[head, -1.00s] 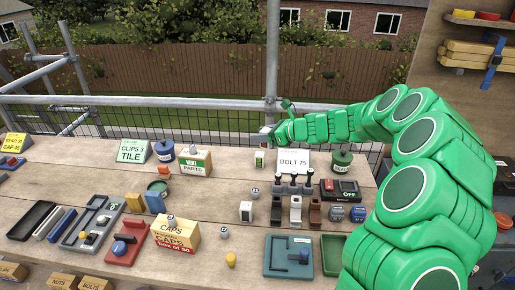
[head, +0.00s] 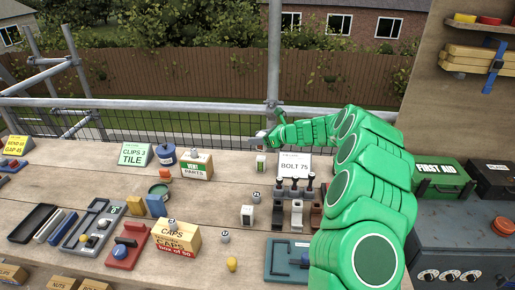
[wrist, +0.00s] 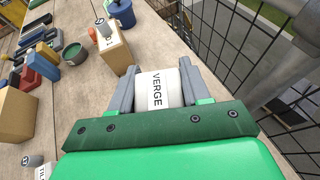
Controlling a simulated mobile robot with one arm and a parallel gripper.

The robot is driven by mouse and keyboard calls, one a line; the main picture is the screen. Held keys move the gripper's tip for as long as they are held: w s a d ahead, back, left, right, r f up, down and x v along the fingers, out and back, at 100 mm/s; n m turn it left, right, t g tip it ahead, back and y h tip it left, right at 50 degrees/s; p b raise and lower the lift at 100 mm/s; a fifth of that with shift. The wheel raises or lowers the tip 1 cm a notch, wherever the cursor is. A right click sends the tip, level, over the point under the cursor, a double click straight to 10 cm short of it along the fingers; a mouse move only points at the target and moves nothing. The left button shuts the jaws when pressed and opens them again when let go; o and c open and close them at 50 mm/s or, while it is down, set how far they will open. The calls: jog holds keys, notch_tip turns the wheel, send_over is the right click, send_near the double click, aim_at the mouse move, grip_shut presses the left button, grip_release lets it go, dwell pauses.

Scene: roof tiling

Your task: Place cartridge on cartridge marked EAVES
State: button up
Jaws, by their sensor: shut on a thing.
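My gripper (head: 262,138) is past the bench's back edge, near the railing. In the wrist view my gripper (wrist: 157,85) is shut on a white cartridge marked VERGE (wrist: 158,92), with a grey finger on each side. In the head view the held cartridge is too small to tell from the fingers. A small white and green block (head: 260,165) stands on the bench below my gripper. No label reading EAVES can be read in either view. A white block with a dark front (head: 248,215) stands nearer the front; its marking is unreadable.
A BOLT 75 sign (head: 293,165) stands right of the small block, with several dark-topped blocks before it. A PARTS box (head: 197,166) and a blue pot (head: 166,156) stand left. A CAPS box (head: 176,238) is nearer the front. Metal mesh (wrist: 235,40) lies close beside my gripper.

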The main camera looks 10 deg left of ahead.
aim_at(257, 147)
jog(key=shift+w+a+f, duration=0.2)
jog(key=shift+w+f, duration=0.45)
jog(key=shift+f, duration=0.25)
jog(key=shift+w+a+f, duration=0.15)
jog(key=shift+w+f, duration=0.5)
jog(key=shift+f, duration=1.6)
jog(key=shift+f, duration=0.1)
jog(key=o, duration=1.1)
jog(key=shift+c, duration=0.2)
jog(key=shift+d, duration=0.1)
jog(key=v, duration=1.2)
